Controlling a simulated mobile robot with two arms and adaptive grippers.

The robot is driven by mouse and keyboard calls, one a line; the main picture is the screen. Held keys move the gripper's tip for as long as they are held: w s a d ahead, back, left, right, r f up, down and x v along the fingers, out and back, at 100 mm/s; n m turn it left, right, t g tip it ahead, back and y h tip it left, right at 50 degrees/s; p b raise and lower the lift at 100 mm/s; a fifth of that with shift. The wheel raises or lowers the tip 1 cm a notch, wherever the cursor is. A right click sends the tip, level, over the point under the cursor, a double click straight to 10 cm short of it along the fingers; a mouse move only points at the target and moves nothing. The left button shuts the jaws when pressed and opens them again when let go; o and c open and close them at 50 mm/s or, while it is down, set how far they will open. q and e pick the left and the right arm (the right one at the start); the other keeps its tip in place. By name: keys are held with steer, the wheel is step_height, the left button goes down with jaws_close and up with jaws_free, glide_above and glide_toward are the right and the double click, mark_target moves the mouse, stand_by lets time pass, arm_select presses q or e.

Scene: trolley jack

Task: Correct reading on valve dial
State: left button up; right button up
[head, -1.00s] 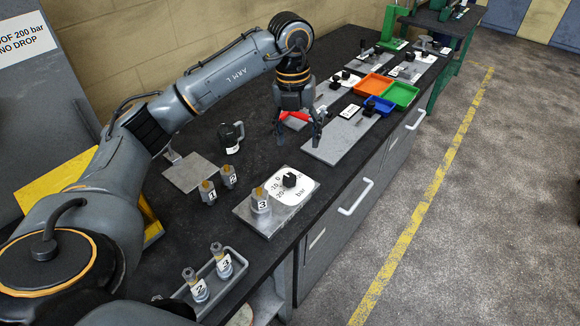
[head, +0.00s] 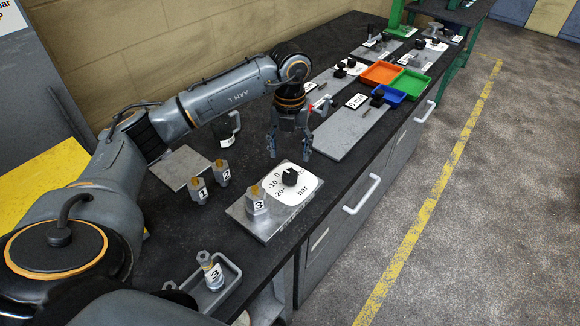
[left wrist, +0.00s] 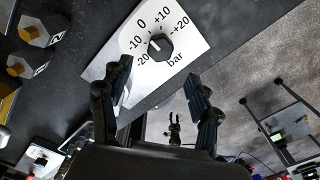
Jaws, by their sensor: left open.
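The valve dial is a black knob (head: 290,177) on a white scale plate, mounted on a metal block (head: 247,222). The left wrist view shows the knob (left wrist: 160,46) and scale from -20 to +20 bar. Its pale mark faces the left, negative side; the exact reading is too small to tell. A fitting labelled 3 (head: 256,203) stands on the block beside the scale. My left gripper (head: 290,153) is open and empty, fingers down, just behind the dial. In the left wrist view its fingers (left wrist: 159,75) appear below the knob, apart from it. My right gripper is not recognisable.
Fittings 1 (head: 198,190) and 2 (head: 222,172) stand left of the block. A tray (head: 234,277) holding another fitting 3 (head: 212,268) lies in front, partly behind my arm. Coloured bins (head: 382,73) are farther right.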

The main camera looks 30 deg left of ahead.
mark_target(290, 174)
arm_select(q)
step_height(290, 174, down, 6)
steer(key=shift+w+a+f+p, duration=0.1)
steer(key=shift+w+f+p, duration=0.05)
steer(key=shift+p, duration=0.5)
steer(key=shift+f, duration=0.65)
steer(key=c, duration=1.2)
